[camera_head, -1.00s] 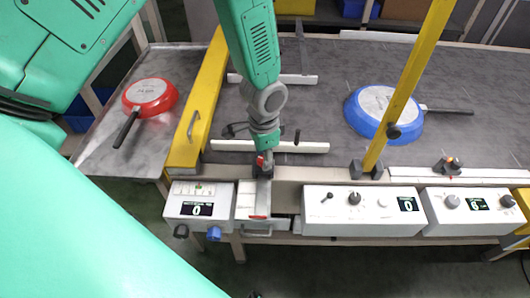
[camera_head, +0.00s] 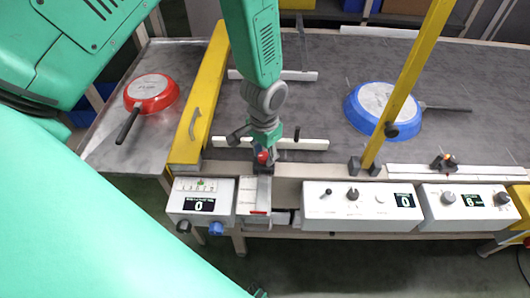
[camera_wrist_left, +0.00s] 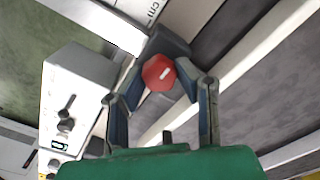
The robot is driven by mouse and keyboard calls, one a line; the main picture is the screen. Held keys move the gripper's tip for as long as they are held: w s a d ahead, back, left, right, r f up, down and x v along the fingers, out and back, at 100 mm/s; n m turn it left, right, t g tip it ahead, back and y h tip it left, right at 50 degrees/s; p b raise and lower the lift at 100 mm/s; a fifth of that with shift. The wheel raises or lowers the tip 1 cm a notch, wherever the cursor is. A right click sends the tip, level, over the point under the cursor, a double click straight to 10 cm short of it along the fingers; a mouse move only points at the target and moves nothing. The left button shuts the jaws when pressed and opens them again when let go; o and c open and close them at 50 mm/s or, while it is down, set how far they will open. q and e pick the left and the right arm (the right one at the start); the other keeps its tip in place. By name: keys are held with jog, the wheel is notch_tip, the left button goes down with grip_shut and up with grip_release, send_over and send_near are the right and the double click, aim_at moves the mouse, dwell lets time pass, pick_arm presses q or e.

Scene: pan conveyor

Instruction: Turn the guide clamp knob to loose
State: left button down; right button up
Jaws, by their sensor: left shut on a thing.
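The guide clamp knob (camera_wrist_left: 158,73) is red and faceted with a short white mark, and sits on a dark grey block in the left wrist view. My left gripper (camera_wrist_left: 161,79) has one finger on each side of it and is shut on it. In the head view the red knob (camera_head: 262,157) shows at the lower end of my left arm, by the conveyor's front rail. My left gripper (camera_head: 263,163) is partly hidden there by its own wrist. My right gripper is in neither view.
White control boxes (camera_head: 345,214) line the conveyor front. A yellow guard (camera_head: 203,95) stands left of my arm and a slanted yellow post (camera_head: 408,78) to its right. A blue pan (camera_head: 365,105) lies on the belt, a red pan (camera_head: 152,90) on the left side table.

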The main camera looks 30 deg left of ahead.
aim_at(264, 155)
pick_arm(q)
jog(key=shift+s+f, duration=0.15)
jog(key=c, duration=1.2)
grip_release()
jog(key=shift+r, duration=0.35)
notch_tip(264, 155, up, 11)
jog(key=shift+w, duration=0.2)
